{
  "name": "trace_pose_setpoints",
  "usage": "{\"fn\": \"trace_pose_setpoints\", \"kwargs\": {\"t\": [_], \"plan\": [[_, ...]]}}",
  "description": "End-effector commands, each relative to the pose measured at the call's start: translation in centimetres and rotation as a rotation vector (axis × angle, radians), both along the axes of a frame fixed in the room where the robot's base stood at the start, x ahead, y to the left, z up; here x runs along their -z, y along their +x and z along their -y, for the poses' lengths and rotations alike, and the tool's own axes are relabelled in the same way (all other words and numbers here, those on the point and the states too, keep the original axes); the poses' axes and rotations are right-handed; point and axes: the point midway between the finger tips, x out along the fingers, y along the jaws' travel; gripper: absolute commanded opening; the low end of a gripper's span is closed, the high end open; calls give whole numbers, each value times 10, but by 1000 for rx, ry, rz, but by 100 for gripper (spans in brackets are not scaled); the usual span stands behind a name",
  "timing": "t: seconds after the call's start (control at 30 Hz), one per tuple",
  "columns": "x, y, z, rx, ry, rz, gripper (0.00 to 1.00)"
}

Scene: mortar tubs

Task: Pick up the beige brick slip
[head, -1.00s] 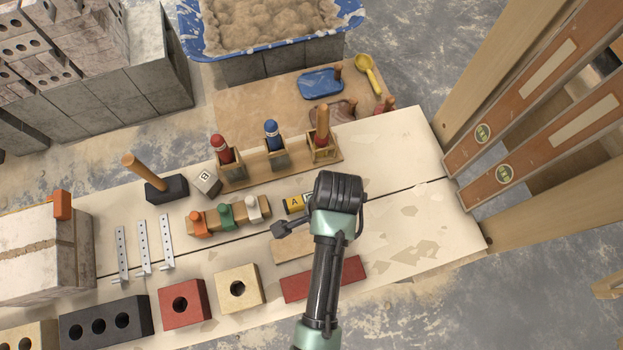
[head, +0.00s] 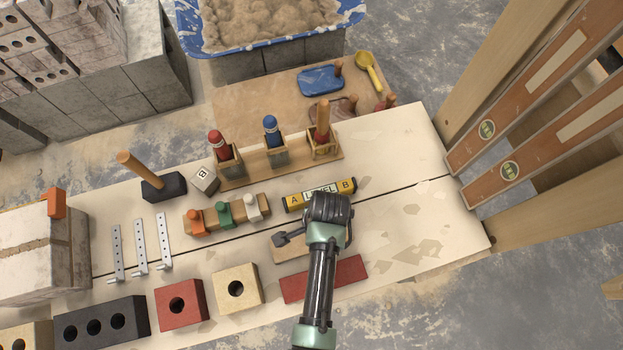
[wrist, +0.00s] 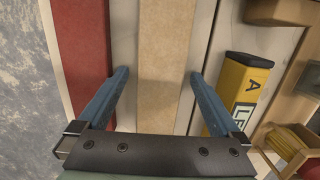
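The beige brick slip (wrist: 162,70) lies flat on the board, running up the middle of the wrist view. In the head view the beige slip (head: 290,254) is partly hidden under my arm. My gripper (wrist: 158,82) is open, with one blue finger on each side of the slip and a gap between each finger and its edges. In the head view my gripper (head: 290,238) is over the slip's upper left part; its fingers are only partly visible. I cannot tell its exact height above the slip.
A red slip (head: 335,278) lies beside the beige one, also in the wrist view (wrist: 82,45). A yellow level (head: 320,193) lies on the other side, close to a finger in the wrist view (wrist: 238,88). The board's right part (head: 400,215) is clear.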

Motion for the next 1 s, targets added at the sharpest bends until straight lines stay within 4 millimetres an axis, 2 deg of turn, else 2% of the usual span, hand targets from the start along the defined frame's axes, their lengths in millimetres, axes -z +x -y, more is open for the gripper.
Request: {"fn": "trace_pose_setpoints", "kwargs": {"t": [0.03, 0.07, 0.53, 0.57, 0.87, 1.0], "plan": [[0, 0, 0, 0, 0, 0, 93], [0, 0, 0, 0, 0, 0, 87], [-1, 0, 0, -1, 0, 0, 3], [-1, 0, 0, -1, 0, 0, 0], [-2, 1, 0, -1, 0, 2, 0], [-16, 1, 0, -1, 0, 3, 0]]}}
